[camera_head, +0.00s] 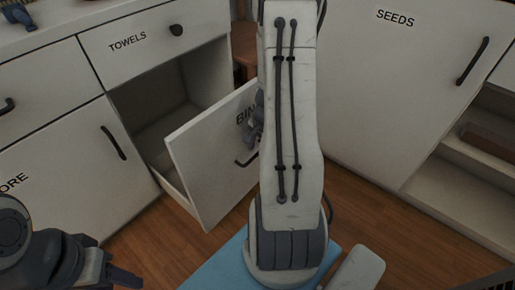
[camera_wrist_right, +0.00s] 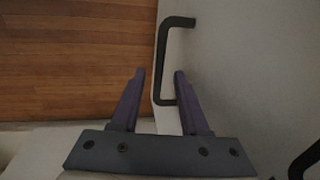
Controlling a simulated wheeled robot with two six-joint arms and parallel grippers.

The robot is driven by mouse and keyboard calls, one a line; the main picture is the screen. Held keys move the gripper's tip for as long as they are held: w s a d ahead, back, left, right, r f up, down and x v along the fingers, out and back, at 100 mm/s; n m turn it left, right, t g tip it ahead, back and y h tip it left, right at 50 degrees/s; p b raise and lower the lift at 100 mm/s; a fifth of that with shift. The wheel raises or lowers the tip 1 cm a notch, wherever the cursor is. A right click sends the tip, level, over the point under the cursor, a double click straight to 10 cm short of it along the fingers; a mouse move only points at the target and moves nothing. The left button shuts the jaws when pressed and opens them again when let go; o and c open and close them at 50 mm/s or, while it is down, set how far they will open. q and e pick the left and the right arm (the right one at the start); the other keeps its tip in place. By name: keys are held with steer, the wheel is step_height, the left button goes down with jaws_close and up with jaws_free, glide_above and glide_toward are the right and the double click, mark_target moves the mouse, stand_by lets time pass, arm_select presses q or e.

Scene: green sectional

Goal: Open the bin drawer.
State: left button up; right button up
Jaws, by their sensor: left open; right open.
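The bin drawer (camera_head: 205,160) has a white front marked "BIN", partly hidden by my right arm. It stands out from the cabinet, with a dark opening behind it. Its black bar handle (camera_head: 244,162) shows beside my arm. In the right wrist view the handle (camera_wrist_right: 161,50) lies between the open fingers of my right gripper (camera_wrist_right: 160,73); I cannot tell whether they touch it. In the head view my right gripper (camera_head: 256,120) is mostly hidden behind its arm, close to the drawer front. My left gripper (camera_head: 122,277) is open and empty at the lower left, away from the drawer.
A "TOWELS" drawer (camera_head: 140,48) is shut above the opening. A cabinet door (camera_head: 60,165) with a black handle stands at left. A "SEEDS" door (camera_head: 400,70) and open shelves (camera_head: 460,190) stand at right.

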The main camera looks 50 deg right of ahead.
step_height(320, 180, up, 9)
steer(key=s+p, duration=0.1)
steer(key=p, duration=0.4)
steer(key=shift+s, duration=0.4)
steer(key=shift+d+r, duration=0.1)
